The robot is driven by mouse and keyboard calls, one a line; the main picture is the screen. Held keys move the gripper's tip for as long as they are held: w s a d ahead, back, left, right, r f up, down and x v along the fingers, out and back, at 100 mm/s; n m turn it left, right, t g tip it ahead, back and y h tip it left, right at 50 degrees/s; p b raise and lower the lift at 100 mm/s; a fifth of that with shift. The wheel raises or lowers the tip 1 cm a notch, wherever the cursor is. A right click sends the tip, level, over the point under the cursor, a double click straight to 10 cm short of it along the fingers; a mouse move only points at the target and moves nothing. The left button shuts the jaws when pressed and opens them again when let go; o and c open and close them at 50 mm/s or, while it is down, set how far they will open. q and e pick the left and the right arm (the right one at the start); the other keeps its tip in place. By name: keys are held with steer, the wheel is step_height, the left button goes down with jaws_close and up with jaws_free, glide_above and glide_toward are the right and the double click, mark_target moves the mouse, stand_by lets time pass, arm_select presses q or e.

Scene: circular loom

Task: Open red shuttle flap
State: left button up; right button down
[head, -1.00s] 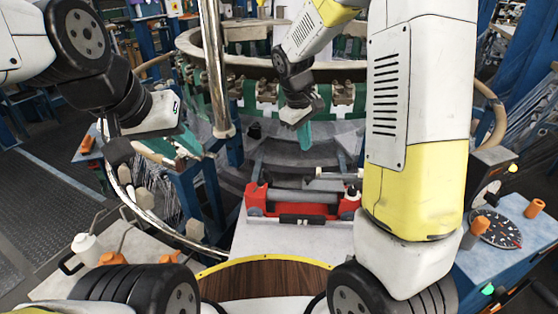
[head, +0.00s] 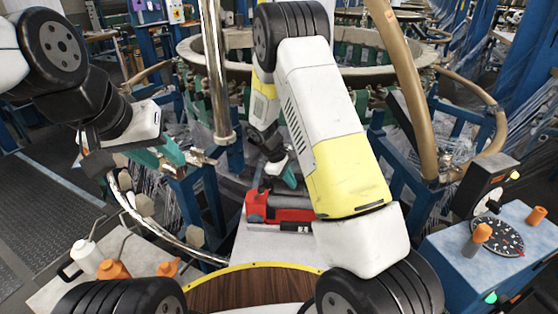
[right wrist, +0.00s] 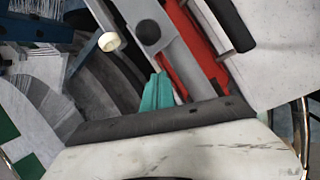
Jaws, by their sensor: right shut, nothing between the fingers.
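The red shuttle (head: 258,207) lies on the pale table in front of me, its right part hidden behind my right arm in the head view. In the right wrist view its red body (right wrist: 190,62) runs diagonally, with a grey bar (right wrist: 185,48) along it. Which part is the flap I cannot tell. My right gripper (head: 289,180) is shut and empty just behind and above the shuttle. Its teal fingertips (right wrist: 158,82) show close beside the grey bar; contact is unclear. My left gripper (head: 180,158) is away to the left, its jaw gap unclear.
The circular loom ring (head: 195,52) and a steel post (head: 215,80) stand behind. A tan curved tube (head: 405,75) rises at right. A blue box with a dial (head: 497,237) stands at right front. Bottles (head: 85,258) stand at left front.

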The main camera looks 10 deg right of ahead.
steer(key=shift+s+d+r, duration=0.95)
steer(key=shift+s+d, duration=0.25)
steer(key=shift+d, duration=0.05)
